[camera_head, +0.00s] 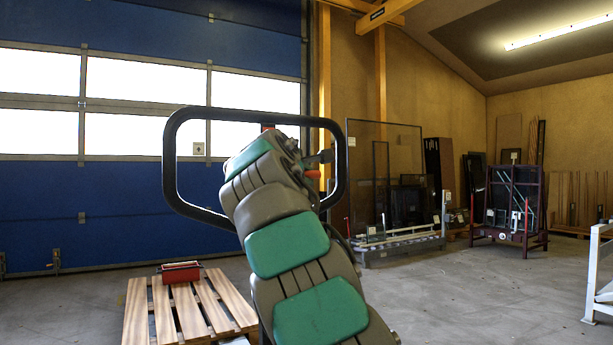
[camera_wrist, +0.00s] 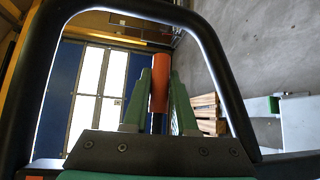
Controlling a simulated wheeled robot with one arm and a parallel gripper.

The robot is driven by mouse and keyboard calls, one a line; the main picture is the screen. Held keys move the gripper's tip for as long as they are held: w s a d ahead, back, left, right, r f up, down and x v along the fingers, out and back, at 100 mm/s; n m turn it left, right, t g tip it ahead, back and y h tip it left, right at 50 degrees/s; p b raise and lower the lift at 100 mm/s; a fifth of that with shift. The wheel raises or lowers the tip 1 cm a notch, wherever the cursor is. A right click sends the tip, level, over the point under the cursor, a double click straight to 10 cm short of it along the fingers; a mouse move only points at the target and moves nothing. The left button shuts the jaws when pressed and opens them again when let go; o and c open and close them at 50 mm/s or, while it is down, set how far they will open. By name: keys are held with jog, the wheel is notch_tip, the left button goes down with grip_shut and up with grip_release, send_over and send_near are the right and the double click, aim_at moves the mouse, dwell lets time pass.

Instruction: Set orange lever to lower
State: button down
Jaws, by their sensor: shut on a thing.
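The orange lever (camera_wrist: 160,88) stands upright between the two green fingers of my gripper (camera_wrist: 161,98) in the wrist view. The fingers are shut on it, one on each side. A dark rod shows below its orange part. A black loop handle (camera_wrist: 228,72) frames the gripper and lever in the wrist view. In the head view the same loop handle (camera_head: 170,160) rises behind my green and grey arm. There my arm hides most of my gripper and the lever. Only small orange-red bits show beside the arm's end.
A wooden pallet (camera_head: 136,310) with a red box (camera_head: 181,272) on it lies at the lower left. A glass rack (camera_head: 400,245) and a dark red frame cart (camera_head: 522,237) stand farther back. A white rail (camera_head: 591,275) is at the right edge. The floor between is open.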

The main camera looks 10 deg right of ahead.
jog(key=shift+r+n+t+h+p, duration=0.6)
jog(key=shift+r+n+t, duration=0.1)
jog(key=shift+r, duration=0.4)
jog(key=shift+s+a+r+n+t, duration=0.15)
jog(key=shift+a+r+n+t, duration=0.05)
jog(key=shift+r+n+t, duration=0.55)
jog(key=shift+a+r, duration=0.15)
jog(key=shift+a, duration=0.05)
jog(key=c, duration=0.7)
grip_release()
jog(key=v, duration=0.7)
jog(key=shift+s+a+f, duration=0.2)
jog(key=shift+s+a, duration=0.05)
jog(key=shift+s, duration=0.05)
